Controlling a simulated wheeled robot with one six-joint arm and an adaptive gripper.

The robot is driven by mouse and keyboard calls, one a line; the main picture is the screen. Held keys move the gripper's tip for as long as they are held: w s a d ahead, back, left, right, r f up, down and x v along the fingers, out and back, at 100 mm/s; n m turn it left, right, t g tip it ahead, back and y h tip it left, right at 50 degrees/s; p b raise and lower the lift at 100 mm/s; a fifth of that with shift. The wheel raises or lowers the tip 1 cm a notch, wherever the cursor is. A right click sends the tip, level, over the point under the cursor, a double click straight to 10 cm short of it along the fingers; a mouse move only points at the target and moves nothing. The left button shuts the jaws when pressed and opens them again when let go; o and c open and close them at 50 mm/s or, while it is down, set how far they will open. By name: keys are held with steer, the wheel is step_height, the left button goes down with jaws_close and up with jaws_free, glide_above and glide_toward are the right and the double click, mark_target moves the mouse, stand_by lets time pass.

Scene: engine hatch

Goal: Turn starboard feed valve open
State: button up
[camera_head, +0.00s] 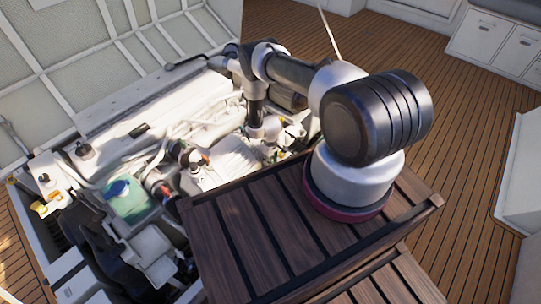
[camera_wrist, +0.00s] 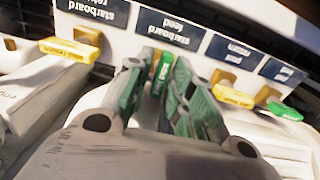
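A green valve handle (camera_wrist: 164,68) marked "Feed" sits under the upside-down "starboard feed" label (camera_wrist: 171,30) in the wrist view. My gripper (camera_wrist: 164,72) is at this handle, with one green-padded finger on each side of it. The fingertips stand apart with the handle between them; whether they press on it I cannot tell. The fingers hide part of the handle and its mount. In the head view my arm reaches down into the engine bay, and the gripper and the valve cannot be made out there.
A yellow handle (camera_wrist: 64,48) lies left, under a "starboard" label (camera_wrist: 95,10). To the right are another yellow handle (camera_wrist: 233,96) and a green handle (camera_wrist: 284,110). The open hatch lid (camera_head: 125,40) rises behind the bay; a slatted wooden top (camera_head: 255,235) lies in front.

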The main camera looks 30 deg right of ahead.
step_height(320, 180, up, 11)
stand_by(0.3)
steer(key=shift+f, duration=0.1)
